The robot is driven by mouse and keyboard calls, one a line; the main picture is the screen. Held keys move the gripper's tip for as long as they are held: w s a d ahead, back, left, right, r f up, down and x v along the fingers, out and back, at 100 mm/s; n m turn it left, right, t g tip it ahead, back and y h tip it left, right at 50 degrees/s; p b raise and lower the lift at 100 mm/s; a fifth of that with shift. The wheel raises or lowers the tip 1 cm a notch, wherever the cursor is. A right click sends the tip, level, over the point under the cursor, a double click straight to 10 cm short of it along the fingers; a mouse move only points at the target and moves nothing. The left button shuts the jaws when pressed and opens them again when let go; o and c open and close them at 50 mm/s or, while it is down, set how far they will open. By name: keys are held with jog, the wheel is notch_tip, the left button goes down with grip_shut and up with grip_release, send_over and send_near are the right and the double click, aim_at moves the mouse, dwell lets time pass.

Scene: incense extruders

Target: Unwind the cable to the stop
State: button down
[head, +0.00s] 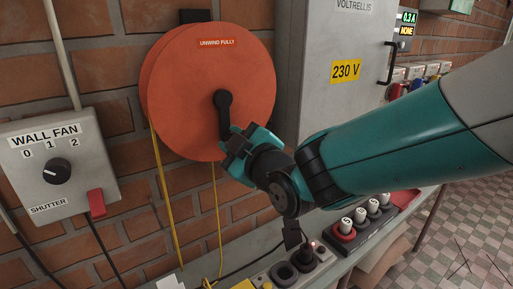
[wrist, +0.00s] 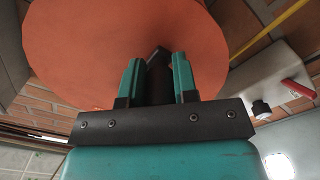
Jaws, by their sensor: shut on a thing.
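The orange cable reel (head: 185,85) hangs on the brick wall and carries a label reading "UNWIND FULLY". Its black crank (head: 224,105) runs from the hub downward. My gripper (head: 230,138) is at the crank's lower end and is shut on the crank's handle. In the wrist view, the two teal fingers (wrist: 158,80) stand on either side of the dark handle (wrist: 159,75), with the orange disc (wrist: 90,50) behind. Yellow cable (head: 165,195) hangs from the reel in two strands. How much cable is left on the reel is hidden.
A wall fan switch box (head: 90,165) with a red lever (head: 96,203) is at the left. A grey 230 V cabinet (head: 305,90) stands right of the reel. Below, a bench (head: 335,250) holds a socket strip (head: 290,268) and a rack of numbered white-topped plugs (head: 360,215).

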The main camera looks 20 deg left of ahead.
jog(key=shift+w+r, duration=0.15)
jog(key=shift+r, duration=0.05)
jog(key=c, duration=0.9)
grip_release()
jog(key=shift+f, duration=0.1)
jog(key=shift+d+f, duration=0.1)
jog(key=shift+d, duration=0.1)
jog(key=shift+b+v, duration=3.25)
jog(key=shift+v, duration=5.3)
jog(key=shift+a, duration=0.1)
